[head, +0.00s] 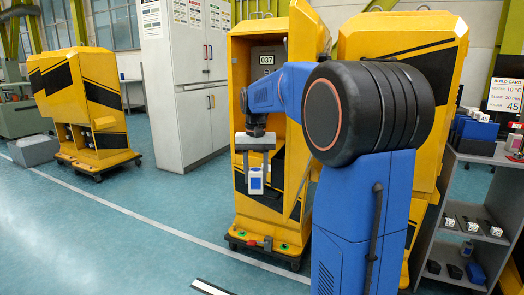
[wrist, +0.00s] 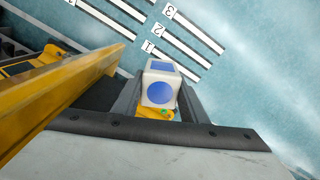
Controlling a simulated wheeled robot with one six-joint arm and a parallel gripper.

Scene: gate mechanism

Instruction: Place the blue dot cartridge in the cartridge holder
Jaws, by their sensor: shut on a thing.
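The blue dot cartridge (wrist: 160,92) is a white block with a round blue dot on its end face and a blue patch on another side. In the wrist view it sits between the two dark fingers of my gripper (wrist: 158,104), which is shut on it. In the head view the white cartridge with its blue label (head: 256,181) hangs upright below my gripper (head: 255,166), in front of the open yellow cabinet (head: 240,120) marked 037. I cannot make out the cartridge holder; my arm hides part of the cabinet's inside.
A yellow panel edge (wrist: 70,90) runs close to the left of my gripper in the wrist view. A grey shelf (head: 467,236) with several cartridges stands at the right. A grey locker (head: 190,100) stands left of the cabinet. The floor in front (head: 130,240) is clear.

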